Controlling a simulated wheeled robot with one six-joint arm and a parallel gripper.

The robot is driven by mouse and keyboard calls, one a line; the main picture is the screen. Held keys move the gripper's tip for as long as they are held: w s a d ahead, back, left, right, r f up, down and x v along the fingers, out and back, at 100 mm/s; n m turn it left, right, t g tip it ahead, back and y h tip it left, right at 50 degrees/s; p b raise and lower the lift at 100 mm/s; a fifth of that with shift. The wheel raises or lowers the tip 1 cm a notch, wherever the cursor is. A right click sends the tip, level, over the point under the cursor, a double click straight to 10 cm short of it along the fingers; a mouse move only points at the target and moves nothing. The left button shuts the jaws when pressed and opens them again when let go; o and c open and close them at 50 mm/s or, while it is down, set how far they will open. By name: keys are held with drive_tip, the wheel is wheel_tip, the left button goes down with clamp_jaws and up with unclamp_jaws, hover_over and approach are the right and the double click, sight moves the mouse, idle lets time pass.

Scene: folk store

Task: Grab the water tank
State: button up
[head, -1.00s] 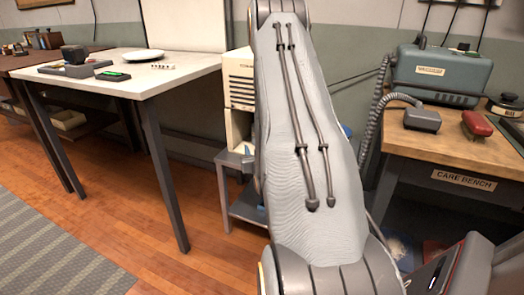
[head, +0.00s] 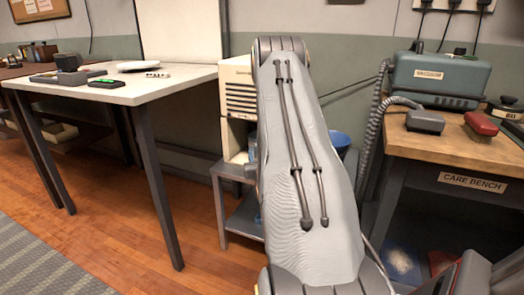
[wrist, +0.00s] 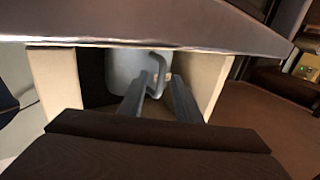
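The water tank (wrist: 122,66) is a pale blue-grey container with a looped grey handle (wrist: 158,72), seen in the wrist view inside the open bay of a cream appliance (wrist: 55,85). My gripper (wrist: 159,96) reaches into the bay from below, its two dark fingers apart. The handle's lower part shows between the fingertips; I cannot tell whether they touch it. In the head view, the cream vented appliance (head: 238,95) stands on a low grey stand, partly behind my arm. The tank and my gripper are hidden there.
The white table (head: 130,88) stands left of the appliance. The care bench (head: 470,150) on the right carries a grey-green vacuum (head: 440,78) with a hose. A blue bucket (head: 340,141) shows behind my arm. The wooden floor is clear in front of the stand.

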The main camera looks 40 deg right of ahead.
drive_tip(key=shift+c, duration=0.5)
clamp_jaws()
drive_tip(key=shift+r, duration=0.1)
drive_tip(key=shift+a+r+p, duration=0.15)
drive_tip(key=shift+r+p, duration=0.2)
drive_tip(key=shift+r, duration=0.15)
wheel_tip(320, 180, up, 6)
drive_tip(key=p, duration=0.2)
drive_tip(key=s+a+p, duration=0.1)
drive_tip(key=s+a, duration=0.2)
drive_tip(key=a, duration=0.6)
drive_tip(key=s+a, duration=0.4)
drive_tip(key=a, duration=0.5)
drive_tip(key=shift+s+p, duration=0.25)
drive_tip(key=shift+p, duration=0.1)
drive_tip(key=shift+f, duration=0.1)
